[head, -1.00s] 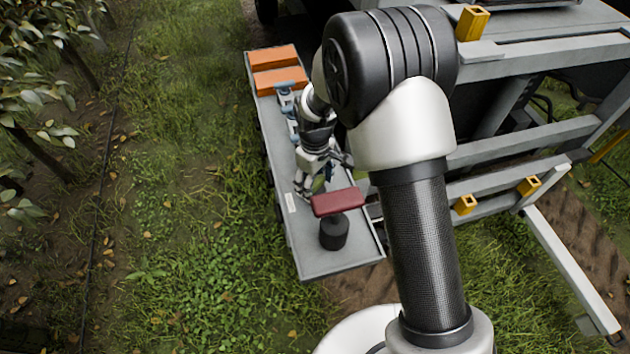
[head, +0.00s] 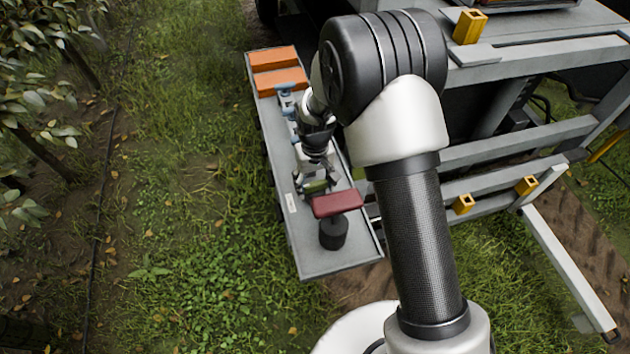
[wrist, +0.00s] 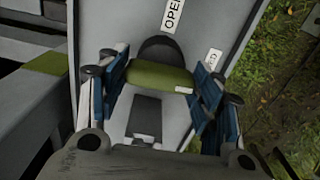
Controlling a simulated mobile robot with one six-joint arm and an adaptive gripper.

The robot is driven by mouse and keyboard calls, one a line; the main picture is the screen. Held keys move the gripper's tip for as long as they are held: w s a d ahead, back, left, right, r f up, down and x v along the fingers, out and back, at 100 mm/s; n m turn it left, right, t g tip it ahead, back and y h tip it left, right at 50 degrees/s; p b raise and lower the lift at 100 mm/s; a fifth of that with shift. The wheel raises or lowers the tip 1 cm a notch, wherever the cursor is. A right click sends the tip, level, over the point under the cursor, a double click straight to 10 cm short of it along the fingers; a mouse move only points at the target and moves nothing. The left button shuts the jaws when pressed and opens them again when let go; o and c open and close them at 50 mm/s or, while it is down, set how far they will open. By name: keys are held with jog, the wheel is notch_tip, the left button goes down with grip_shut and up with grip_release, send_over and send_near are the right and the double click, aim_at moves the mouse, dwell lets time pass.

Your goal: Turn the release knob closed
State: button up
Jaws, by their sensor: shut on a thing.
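A green knob handle (wrist: 160,77) on a dark round base (wrist: 160,48) lies between my fingers in the wrist view. My gripper (wrist: 160,90) is shut on its two ends, with a blue-padded finger at each side. The handle lies across the picture, and a small white mark shows near its right end. An "OPEN" label (wrist: 173,14) is above the knob and a partly hidden label ending in "D" (wrist: 212,61) is to its right. In the head view my gripper (head: 315,178) is over the grey panel, and part of the green handle (head: 315,187) shows.
A red bar on a black cylinder (head: 333,235) stands just in front of my gripper on the grey panel (head: 318,265). Two orange blocks (head: 275,70) and blue parts (head: 286,98) sit farther back. A grey metal frame (head: 530,140) is to the right; grass lies left.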

aim_at(315, 183)
jog(key=shift+m, duration=0.3)
jog(key=o, duration=1.1)
jog(key=shift+c, duration=0.2)
notch_tip(315, 183, up, 12)
dwell(0.5)
